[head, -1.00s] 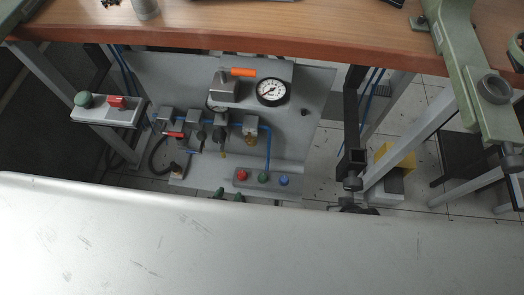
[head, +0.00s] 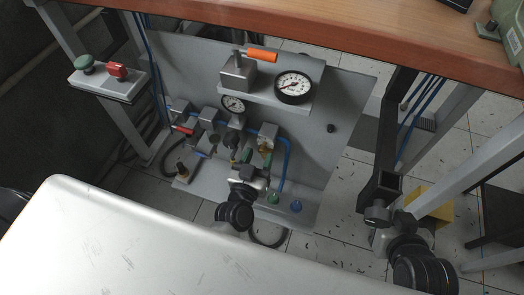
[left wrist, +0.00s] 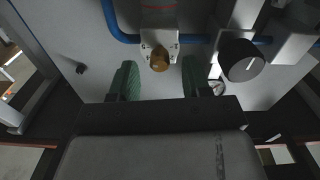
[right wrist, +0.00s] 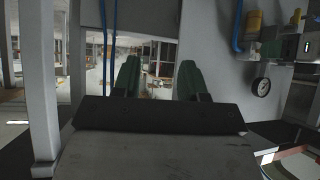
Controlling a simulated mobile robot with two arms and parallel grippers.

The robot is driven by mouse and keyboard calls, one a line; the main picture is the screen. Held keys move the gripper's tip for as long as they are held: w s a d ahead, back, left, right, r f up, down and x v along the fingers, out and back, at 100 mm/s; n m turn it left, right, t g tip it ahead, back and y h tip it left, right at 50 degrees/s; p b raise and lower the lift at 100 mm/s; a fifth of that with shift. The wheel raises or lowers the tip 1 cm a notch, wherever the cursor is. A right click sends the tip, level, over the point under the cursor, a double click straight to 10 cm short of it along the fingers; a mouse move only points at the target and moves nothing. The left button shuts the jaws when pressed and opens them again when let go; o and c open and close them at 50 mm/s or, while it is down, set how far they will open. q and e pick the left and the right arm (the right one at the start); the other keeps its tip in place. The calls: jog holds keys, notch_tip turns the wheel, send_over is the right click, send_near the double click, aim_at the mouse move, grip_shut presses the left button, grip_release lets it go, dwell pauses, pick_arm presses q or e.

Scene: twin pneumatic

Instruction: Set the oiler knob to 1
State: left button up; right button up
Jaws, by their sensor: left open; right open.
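A small brass knob (left wrist: 160,60) on a grey block sits between my left gripper's green fingers in the left wrist view, with space on both sides. A black knob with a white line (left wrist: 242,62) is to its right. I cannot tell for certain which is the oiler knob, and I can read no numbers. My left gripper (head: 257,160) is open and empty, in front of the right end of the row of grey air units in the head view. My right gripper (right wrist: 158,78) is open and empty, seen in the right wrist view.
A wooden bench top (head: 320,32) lies above. A grey panel (head: 350,105) carries a gauge (head: 294,87), an orange-handled lever (head: 262,55) and blue hoses. A red-and-green button box (head: 107,80) is at left.

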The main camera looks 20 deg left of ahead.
aim_at(263, 147)
pick_arm(q)
jog(key=shift+w, duration=1.35)
pick_arm(e)
jog(key=shift+w+a+r+t, duration=0.35)
jog(key=shift+w+r+t, duration=0.35)
jog(key=shift+t, duration=0.1)
pick_arm(q)
grip_shut()
pick_arm(e)
jog(key=shift+f, duration=0.1)
